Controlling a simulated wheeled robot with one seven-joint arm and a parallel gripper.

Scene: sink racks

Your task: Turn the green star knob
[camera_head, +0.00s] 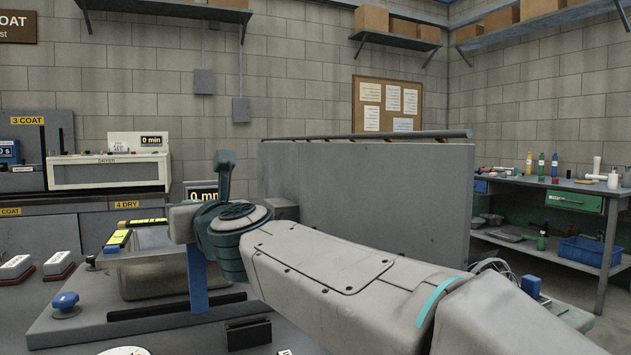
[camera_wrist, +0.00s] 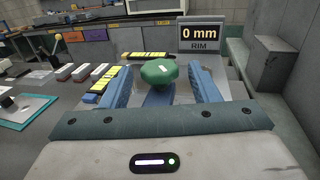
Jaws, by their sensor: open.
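The green star knob (camera_wrist: 158,71) shows in the wrist view as a rounded, lobed green head above a blue part. My gripper (camera_wrist: 160,78) is open, with one blue finger at each side of the knob in the picture. Gaps show between the knob and both fingers. I cannot tell whether the fingertips reach its depth. In the head view my gripper (camera_head: 196,262) points down over the bench at left centre, and the green knob is hidden there behind my arm and gripper.
A display reading "0 mm RIM" (camera_wrist: 199,36) stands just behind the knob. Yellow-and-black marked bars (camera_head: 117,240) lie close by. A blue knob (camera_head: 66,301) sits on the bench at left. A grey partition (camera_head: 370,195) stands behind my arm.

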